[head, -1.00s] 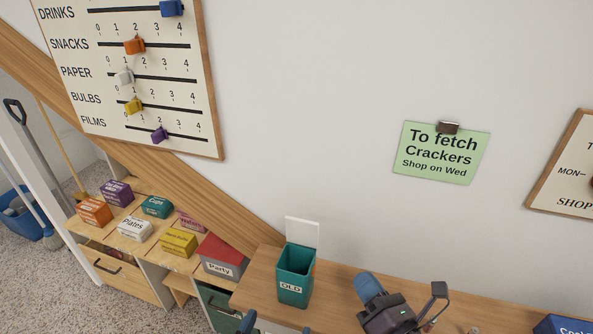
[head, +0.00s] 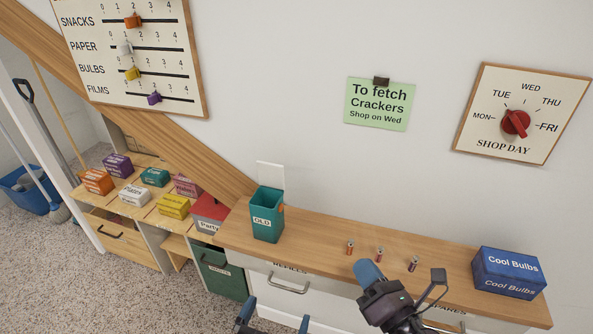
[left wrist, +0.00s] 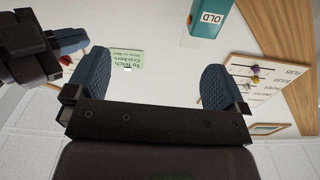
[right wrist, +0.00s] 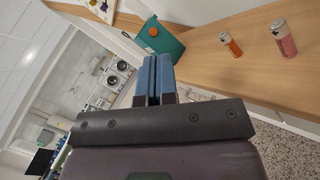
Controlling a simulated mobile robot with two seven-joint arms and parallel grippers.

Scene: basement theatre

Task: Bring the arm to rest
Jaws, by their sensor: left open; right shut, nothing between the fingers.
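My right gripper (head: 368,272) reaches in from the bottom right in the head view, in front of the counter. Its blue fingers are together and empty in the right wrist view (right wrist: 154,75). My left gripper (head: 274,322) shows only its fingertips at the bottom edge of the head view. In the left wrist view its fingers (left wrist: 153,85) are spread wide with nothing between them. Part of my right gripper also shows at the upper left of that view.
The wooden counter (head: 325,232) holds a teal OLD bin (head: 267,222), several small batteries (head: 379,254) and a blue Cool Bulbs box (head: 508,273). Drawers lie below. Boxes fill the shelf (head: 150,217) at left. Carpet is clear at lower left.

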